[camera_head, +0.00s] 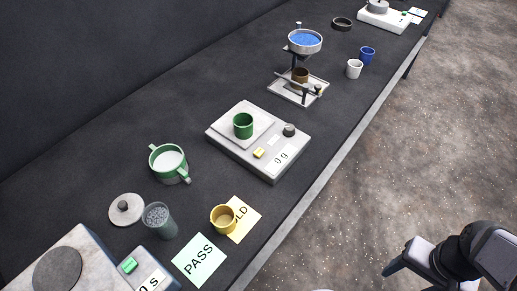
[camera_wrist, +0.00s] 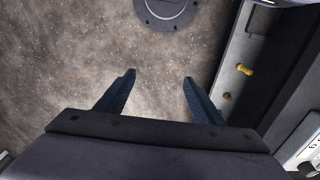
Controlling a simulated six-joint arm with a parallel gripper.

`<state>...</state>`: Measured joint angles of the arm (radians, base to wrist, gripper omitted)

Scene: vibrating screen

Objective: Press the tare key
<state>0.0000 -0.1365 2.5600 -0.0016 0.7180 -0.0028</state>
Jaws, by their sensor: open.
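A grey scale (camera_head: 223,141) stands mid-table in the head view, with a green cup (camera_head: 243,125) on its square plate. Its front face has a display (camera_head: 282,157) reading 0 g, a small yellow key (camera_head: 259,153) and a dark round knob (camera_head: 289,130). The lettering on the yellow key is too small to read. My gripper (camera_wrist: 159,80) is open and empty in the wrist view, with its two dark blue fingers apart over the speckled floor. It is far from the scale. Part of my arm shows at the lower right of the head view, off the table.
A green-and-white pot (camera_head: 168,163), a yellow cup (camera_head: 222,218) and PASS card (camera_head: 199,260) lie nearer. A machine with a green key (camera_head: 130,265) stands at lower left. A funnel stand with blue grains (camera_head: 305,39) is beyond the scale.

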